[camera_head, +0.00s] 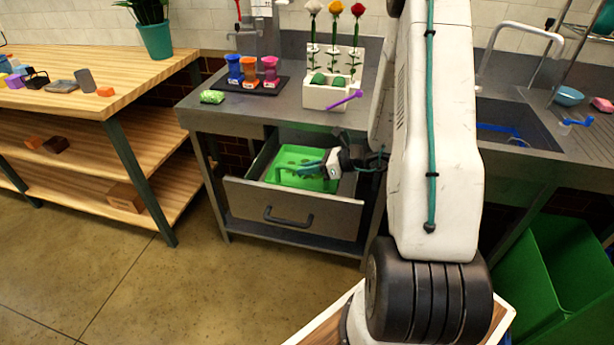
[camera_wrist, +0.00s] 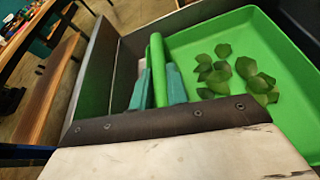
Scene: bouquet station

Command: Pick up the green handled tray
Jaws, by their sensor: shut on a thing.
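The green handled tray (camera_head: 291,179) sits in the open drawer (camera_head: 293,212) under the grey counter in the head view. In the wrist view the tray (camera_wrist: 197,45) fills the upper right, with several dark green leaf-like pieces (camera_wrist: 241,72) lying in it. The lower part of the handle is hidden by the wrist.
The drawer walls stand close around the tray. On the counter above are a white flower holder (camera_head: 325,95), a purple scoop-like thing (camera_head: 346,101), a black tray (camera_head: 254,84) with three colored cups, and a green packet (camera_head: 212,97). A wooden table (camera_head: 100,75) stands left; green bins (camera_head: 560,265) stand right.

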